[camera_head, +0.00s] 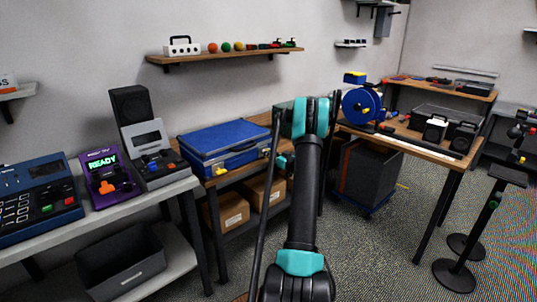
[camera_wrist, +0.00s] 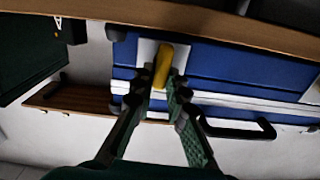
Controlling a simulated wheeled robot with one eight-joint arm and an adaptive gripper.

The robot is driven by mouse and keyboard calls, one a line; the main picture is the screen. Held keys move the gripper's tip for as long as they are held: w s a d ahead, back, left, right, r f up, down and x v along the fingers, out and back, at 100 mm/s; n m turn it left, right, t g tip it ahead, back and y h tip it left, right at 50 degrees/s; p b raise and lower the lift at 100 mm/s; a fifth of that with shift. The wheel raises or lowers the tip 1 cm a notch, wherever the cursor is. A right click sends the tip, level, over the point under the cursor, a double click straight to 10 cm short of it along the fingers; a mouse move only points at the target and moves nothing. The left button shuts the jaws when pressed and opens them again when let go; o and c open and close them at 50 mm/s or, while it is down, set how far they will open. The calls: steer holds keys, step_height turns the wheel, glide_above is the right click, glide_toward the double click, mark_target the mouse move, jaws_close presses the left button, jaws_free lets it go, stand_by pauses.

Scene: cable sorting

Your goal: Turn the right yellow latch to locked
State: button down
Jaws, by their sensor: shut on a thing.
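The blue case (camera_head: 228,140) lies closed on a wooden bench in the head view; it fills the upper part of the wrist view (camera_wrist: 240,60). The right yellow latch (camera_wrist: 163,62) shows in the wrist view as a short bar on a pale plate, standing nearly upright in the picture with a slight tilt. My gripper (camera_wrist: 166,88) is shut on this latch, with one fingertip on each side of its lower end. The fingertips hide part of it. Another yellow latch (camera_head: 221,171) shows on the case front in the head view. My arm partly blocks the area to the right.
The case's dark handle (camera_wrist: 238,130) is just right of my fingers in the wrist view. A purple device (camera_head: 104,178) and a grey device (camera_head: 155,155) stand left of the case. Cardboard boxes (camera_head: 228,209) sit below the bench. A blue reel (camera_head: 361,105) stands to the right.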

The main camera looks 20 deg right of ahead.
steer(key=shift+w+d+f+m, duration=0.1)
steer(key=shift+d+f+m, duration=0.1)
steer(key=shift+m, duration=2.65)
steer(key=shift+w+d+f+m, duration=0.1)
steer(key=shift+d+f+m, duration=0.15)
steer(key=shift+m, duration=2.65)
steer(key=shift+w+d+f+m, duration=0.1)
steer(key=shift+d+f+m, duration=0.1)
steer(key=shift+m, duration=2.65)
steer(key=c, duration=1.5)
jaws_free()
steer(key=shift+c, duration=0.2)
steer(key=shift+s, duration=0.1)
steer(key=v, duration=1.2)
